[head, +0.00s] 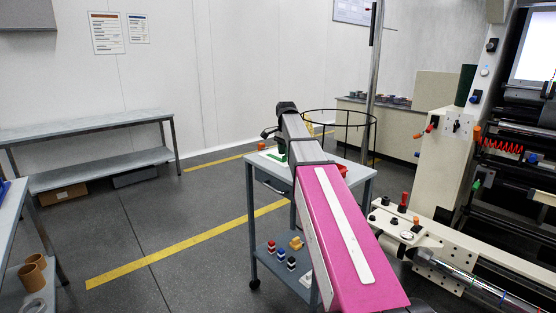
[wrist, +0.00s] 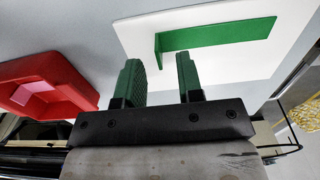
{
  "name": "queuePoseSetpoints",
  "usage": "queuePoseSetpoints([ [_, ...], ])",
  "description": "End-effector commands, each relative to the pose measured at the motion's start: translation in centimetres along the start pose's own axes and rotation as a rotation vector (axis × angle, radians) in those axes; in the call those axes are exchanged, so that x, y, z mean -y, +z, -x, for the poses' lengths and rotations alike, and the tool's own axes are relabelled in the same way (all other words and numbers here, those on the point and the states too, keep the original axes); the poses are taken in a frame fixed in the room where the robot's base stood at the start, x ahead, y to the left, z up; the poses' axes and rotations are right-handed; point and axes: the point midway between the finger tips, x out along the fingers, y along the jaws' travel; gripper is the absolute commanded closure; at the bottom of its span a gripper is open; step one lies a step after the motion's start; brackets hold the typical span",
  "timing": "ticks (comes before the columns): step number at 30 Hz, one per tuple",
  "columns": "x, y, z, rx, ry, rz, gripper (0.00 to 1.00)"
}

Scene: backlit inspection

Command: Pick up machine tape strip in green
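The green tape strip (wrist: 220,34) is a flat band with one short end bent down, lying on a white sheet (wrist: 258,62) in the wrist view. In the head view, a green strip (head: 276,157) shows on the top of the grey cart (head: 262,167), left of my arm. My gripper (wrist: 158,62) has two dark green ribbed fingers, set apart with nothing between them. The bent end of the strip appears just beyond and between the fingertips; I cannot tell the height between them. My arm hides much of the cart top in the head view.
A red tray (wrist: 45,82) lies left of the fingers on the cart top; part of it shows in the head view (head: 342,170). Small coloured parts (head: 281,254) sit on the lower shelf. A large machine (head: 440,170) stands right. A bench (head: 95,130) stands back left.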

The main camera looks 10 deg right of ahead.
Motion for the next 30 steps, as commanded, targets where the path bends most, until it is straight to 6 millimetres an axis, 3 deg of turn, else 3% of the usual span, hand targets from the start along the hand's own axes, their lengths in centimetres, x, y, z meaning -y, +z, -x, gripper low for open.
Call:
queuePoseSetpoints([
  [4, -0.1, 0.0, -1.9, 0.000, 0.001, 0.000, 0.66],
  [11, 0.0, 0.0, -2.2, 0.000, 0.000, 0.000, 0.66],
  [12, 0.0, 0.0, -2.2, 0.000, 0.000, 0.000, 0.69],
  [15, 0.0, 0.0, -2.2, 0.000, 0.000, 0.000, 1.00],
  [30, 0.0, 0.0, -1.6, 0.000, 0.000, 0.000, 1.00],
])
